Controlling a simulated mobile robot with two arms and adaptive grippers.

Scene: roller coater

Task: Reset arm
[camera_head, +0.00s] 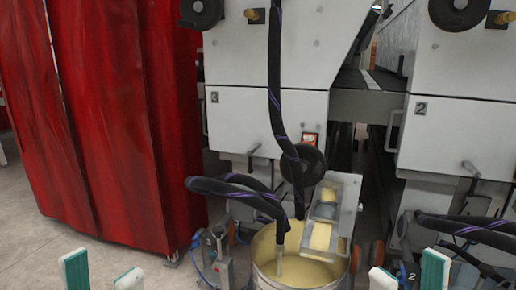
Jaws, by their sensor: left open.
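My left gripper (102,273) shows at the bottom left edge. Its two green-and-white fingertips stand apart with only floor between them, so it is open and empty. My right gripper (409,275) shows at the bottom right edge. Its two fingertips also stand apart and hold nothing visible. The rest of both grippers and both arms is below the picture.
A bucket of pale yellow liquid (265,268) stands between the grippers, with black hoses (240,190) running into it. Grey machine cabinets (262,120) marked 3 and 2 stand behind. A red curtain (100,110) hangs at left; floor (40,245) is clear before it.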

